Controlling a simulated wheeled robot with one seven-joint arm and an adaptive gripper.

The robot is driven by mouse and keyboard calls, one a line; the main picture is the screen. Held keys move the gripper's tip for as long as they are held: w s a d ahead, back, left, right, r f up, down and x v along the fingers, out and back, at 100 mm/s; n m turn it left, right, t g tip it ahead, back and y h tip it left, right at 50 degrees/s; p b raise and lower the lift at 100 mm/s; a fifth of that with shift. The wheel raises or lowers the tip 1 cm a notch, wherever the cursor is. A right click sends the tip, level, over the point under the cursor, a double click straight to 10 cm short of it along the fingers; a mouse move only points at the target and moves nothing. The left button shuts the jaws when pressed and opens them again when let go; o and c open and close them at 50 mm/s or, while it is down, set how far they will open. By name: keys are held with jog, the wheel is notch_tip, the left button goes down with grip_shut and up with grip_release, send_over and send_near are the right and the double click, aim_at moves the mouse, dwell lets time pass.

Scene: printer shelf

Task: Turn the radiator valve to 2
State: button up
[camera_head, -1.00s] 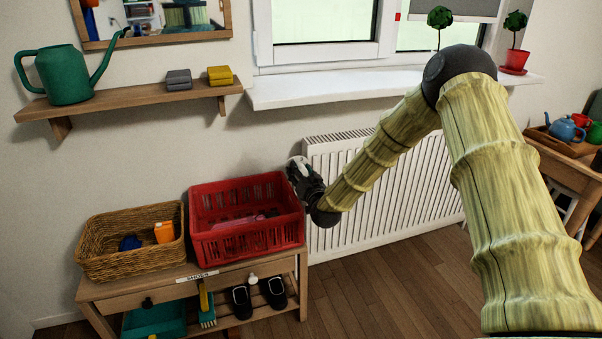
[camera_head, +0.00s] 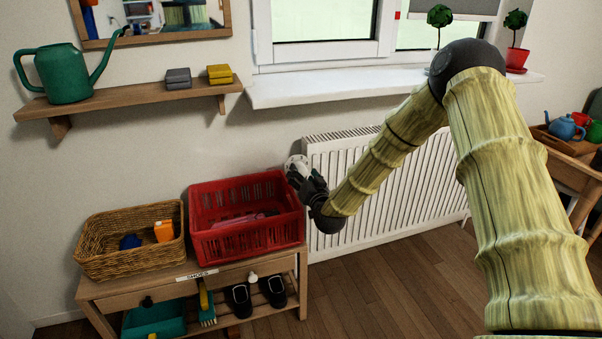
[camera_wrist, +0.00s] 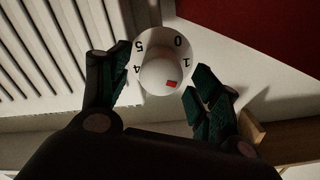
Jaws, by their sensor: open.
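The radiator valve is a white round knob (camera_wrist: 155,76) with a red mark on its face, toward the lower right. Black digits 0, 1, 4 and 5 show on the dial ring behind it; the part where 2 and 3 lie is hidden by the knob. The red mark sits past the 1, but I cannot tell its exact number. My gripper (camera_wrist: 160,88) is open, with one green-padded finger on each side of the knob and visible gaps. In the head view my gripper (camera_head: 302,176) is at the left end of the white radiator (camera_head: 420,190), with the valve (camera_head: 295,163) partly hidden behind it.
A red crate (camera_head: 250,241) stands close left of my gripper on a wooden shoe bench (camera_head: 240,270), beside a wicker basket (camera_head: 105,262). A window sill (camera_head: 330,87) juts out above the radiator. The floor (camera_head: 400,285) right of the bench is clear.

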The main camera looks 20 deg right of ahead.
jog(key=s, duration=0.9)
jog(key=shift+d, duration=0.15)
jog(key=shift+d, duration=0.1)
jog(key=w+g, duration=0.1)
jog(key=w, duration=0.2)
jog(key=w+n+g+y+b, duration=0.1)
jog(key=w+g, duration=0.1)
jog(key=w, duration=0.1)
jog(key=w+g+y+b, duration=0.1)
jog(key=w, duration=0.2)
jog(key=shift+w+r+n, duration=0.25)
jog(key=shift+w+n, duration=0.05)
jog(key=shift+w, duration=0.05)
jog(key=shift+b+x, duration=0.35)
jog(key=shift+x, duration=0.6)
jog(key=shift+r, duration=0.1)
jog(key=shift+c, duration=0.5)
jog(key=c, duration=0.9)
